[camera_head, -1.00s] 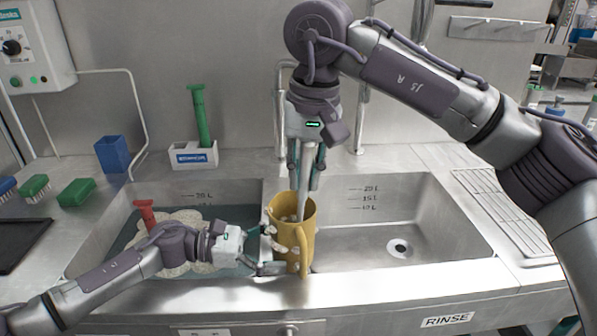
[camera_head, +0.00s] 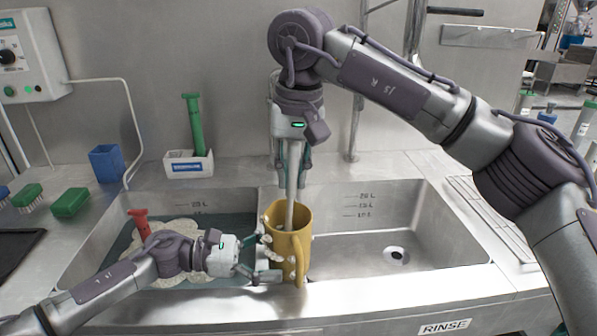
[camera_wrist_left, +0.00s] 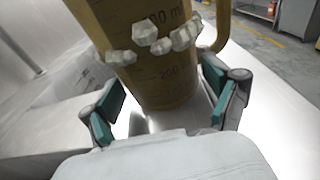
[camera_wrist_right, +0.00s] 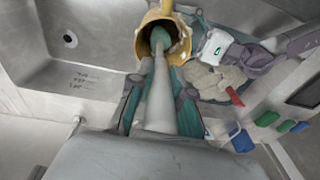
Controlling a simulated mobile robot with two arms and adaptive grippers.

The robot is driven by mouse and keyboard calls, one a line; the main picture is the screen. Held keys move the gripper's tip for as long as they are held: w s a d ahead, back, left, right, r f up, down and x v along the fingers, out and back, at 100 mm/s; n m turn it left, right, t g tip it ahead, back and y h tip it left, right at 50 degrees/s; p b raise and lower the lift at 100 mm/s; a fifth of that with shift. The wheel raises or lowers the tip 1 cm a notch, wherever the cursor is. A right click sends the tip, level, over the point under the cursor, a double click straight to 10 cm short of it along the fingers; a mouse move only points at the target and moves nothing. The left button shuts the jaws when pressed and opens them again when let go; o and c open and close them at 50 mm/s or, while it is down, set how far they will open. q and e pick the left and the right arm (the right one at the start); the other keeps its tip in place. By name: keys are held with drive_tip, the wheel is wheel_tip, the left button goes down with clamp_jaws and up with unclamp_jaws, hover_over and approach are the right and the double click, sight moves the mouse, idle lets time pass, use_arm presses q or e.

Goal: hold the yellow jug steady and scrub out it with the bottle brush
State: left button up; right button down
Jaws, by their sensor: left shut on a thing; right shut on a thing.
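The yellow jug (camera_head: 289,248) stands upright at the front of the sinks, near the divider. It has white foam clumps on its side and a handle on the right. My left gripper (camera_head: 262,262) is shut around its lower body from the left; the left wrist view shows a finger on each side of the jug (camera_wrist_left: 155,85). My right gripper (camera_head: 291,168) is above the jug, shut on the pale handle of the bottle brush (camera_head: 290,190). The brush points down into the jug. Its teal head (camera_wrist_right: 159,40) shows inside the jug mouth in the right wrist view.
The left basin holds dark water, foam (camera_head: 178,228) and a red-handled tool (camera_head: 141,222). The right basin (camera_head: 350,235) is empty, with a drain. A green brush (camera_head: 194,122) in a white holder, a blue cup (camera_head: 106,163) and green scrub brushes (camera_head: 70,202) stand left.

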drive_tip(key=shift+a+f, duration=0.1)
drive_tip(key=shift+a, duration=0.35)
drive_tip(key=shift+s, duration=1.45)
drive_tip(key=shift+w+d+r, duration=0.25)
drive_tip(key=shift+w+d, duration=0.15)
drive_tip(key=shift+w, duration=0.35)
wheel_tip(320, 180, up, 16)
drive_tip(key=shift+f, duration=0.25)
idle(0.6)
idle(0.7)
use_arm(q)
drive_tip(key=o, duration=0.6)
